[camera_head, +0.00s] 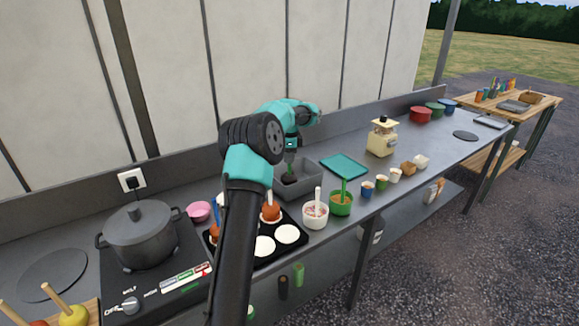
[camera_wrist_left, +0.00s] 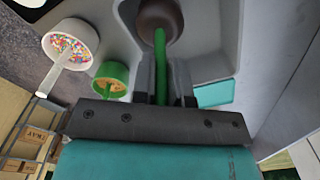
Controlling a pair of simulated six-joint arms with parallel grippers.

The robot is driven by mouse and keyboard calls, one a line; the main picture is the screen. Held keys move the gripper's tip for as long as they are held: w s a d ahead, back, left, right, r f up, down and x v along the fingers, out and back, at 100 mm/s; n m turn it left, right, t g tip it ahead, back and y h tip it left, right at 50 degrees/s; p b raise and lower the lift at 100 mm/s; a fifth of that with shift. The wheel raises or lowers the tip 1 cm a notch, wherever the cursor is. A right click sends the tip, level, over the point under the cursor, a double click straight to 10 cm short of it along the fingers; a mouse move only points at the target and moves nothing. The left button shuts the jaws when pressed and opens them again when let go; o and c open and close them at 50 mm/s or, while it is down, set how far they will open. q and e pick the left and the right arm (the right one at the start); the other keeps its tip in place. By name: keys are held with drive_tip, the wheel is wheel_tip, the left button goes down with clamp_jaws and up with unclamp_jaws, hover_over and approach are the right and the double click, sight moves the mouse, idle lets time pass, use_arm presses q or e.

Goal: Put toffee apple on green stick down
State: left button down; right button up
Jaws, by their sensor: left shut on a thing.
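My left gripper (camera_head: 291,155) is shut on the green stick (camera_wrist_left: 160,55) of a toffee apple. The dark brown apple (camera_head: 290,179) hangs below the fingers, within the outline of the grey rectangular tub (camera_head: 313,189). In the left wrist view the apple (camera_wrist_left: 161,18) is at the top edge, partly cut off, with the tub's walls around it. I cannot tell whether it touches the tub's floor. My right gripper is not in view.
A black tray (camera_head: 291,251) with toffee apples and white rounds lies nearer, partly behind my left arm. A white sprinkle bowl (camera_head: 315,222) and a green bowl (camera_head: 341,209) stand right of it. A teal mat (camera_head: 345,165) lies beyond the tub. A pot (camera_head: 141,240) is left.

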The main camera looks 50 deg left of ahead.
sight(289, 174)
use_arm(q)
drive_tip(key=shift+f, duration=2)
drive_tip(key=c, duration=1.1)
unclamp_jaws()
wheel_tip(289, 174, up, 12)
drive_tip(key=shift+r, duration=0.15)
